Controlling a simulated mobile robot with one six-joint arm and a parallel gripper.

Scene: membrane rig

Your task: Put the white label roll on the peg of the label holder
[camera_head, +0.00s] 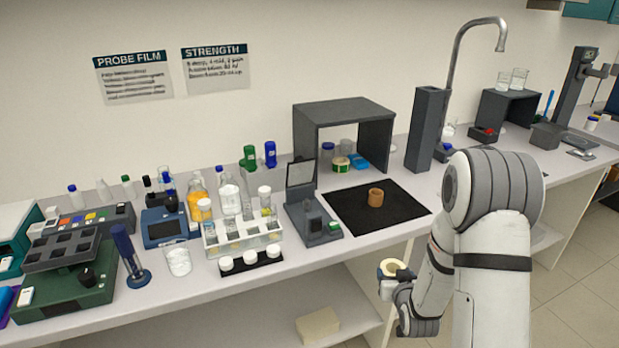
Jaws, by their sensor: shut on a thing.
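The white label roll (392,268), a cream-white ring with its hole facing up and towards the camera, is at the end of my arm in front of the bench edge. My gripper (388,284) is shut on it, clear of the benchtop. The arm hides part of the gripper, and the fingers are too small to see well. I cannot make out for certain which thing is the label holder, or its peg.
A black mat (350,222) carries a brown ring (375,198). A dark open shelf (344,112) stands behind it, with a green-and-yellow roll (341,164) inside. A white bottle rack (243,238) and several instruments crowd the left. A dark tower (427,128) stands right of the shelf.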

